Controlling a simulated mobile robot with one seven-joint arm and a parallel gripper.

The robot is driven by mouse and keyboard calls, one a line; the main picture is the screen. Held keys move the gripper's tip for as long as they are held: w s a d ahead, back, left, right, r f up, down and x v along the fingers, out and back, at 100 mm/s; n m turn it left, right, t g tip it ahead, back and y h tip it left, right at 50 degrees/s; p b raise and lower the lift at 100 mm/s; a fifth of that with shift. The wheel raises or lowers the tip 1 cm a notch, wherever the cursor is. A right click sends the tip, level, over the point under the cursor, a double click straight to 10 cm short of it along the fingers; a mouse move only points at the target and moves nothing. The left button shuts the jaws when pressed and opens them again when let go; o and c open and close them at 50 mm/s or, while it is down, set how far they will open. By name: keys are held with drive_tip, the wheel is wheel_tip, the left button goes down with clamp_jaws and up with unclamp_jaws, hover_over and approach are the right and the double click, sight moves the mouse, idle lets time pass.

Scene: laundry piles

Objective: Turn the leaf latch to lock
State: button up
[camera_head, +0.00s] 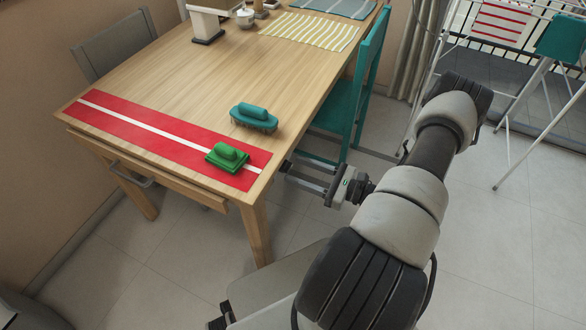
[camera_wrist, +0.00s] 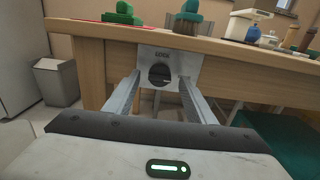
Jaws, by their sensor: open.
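The leaf latch (camera_wrist: 159,75) shows in the wrist view as a dark round knob on a pale plate (camera_wrist: 179,58) marked with what reads as LOCK. The plate is on the side of the wooden table, below the top. The turn of its leaf is too small to read. My gripper (camera_wrist: 160,80) is open, with one finger to each side of the knob and pointing at the plate. I cannot tell whether the fingers touch it. In the head view my gripper (camera_head: 288,172) is beside the table's right front corner, and the latch is hidden.
The wooden table (camera_head: 180,75) carries a red runner (camera_head: 130,122), a green brush (camera_head: 227,156) and a teal brush (camera_head: 254,117). A teal chair (camera_head: 345,105) stands close behind my gripper. A drawer with a handle (camera_head: 132,176) is at the table's front. A drying rack (camera_head: 510,100) stands at right.

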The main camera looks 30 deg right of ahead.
sight(286, 167)
drive_tip(key=shift+x, duration=1.3)
drive_tip(key=c, duration=1)
drive_tip(key=shift+c, duration=0.2)
drive_tip(key=shift+n, duration=0.4)
drive_tip(key=n+b, duration=0.1)
drive_tip(key=n, duration=0.7)
drive_tip(key=n+b, duration=0.2)
drive_tip(key=n, duration=0.6)
drive_tip(key=shift+s+a+f+n, duration=0.1)
drive_tip(key=shift+s+f+n, duration=0.1)
drive_tip(key=shift+n, duration=0.5)
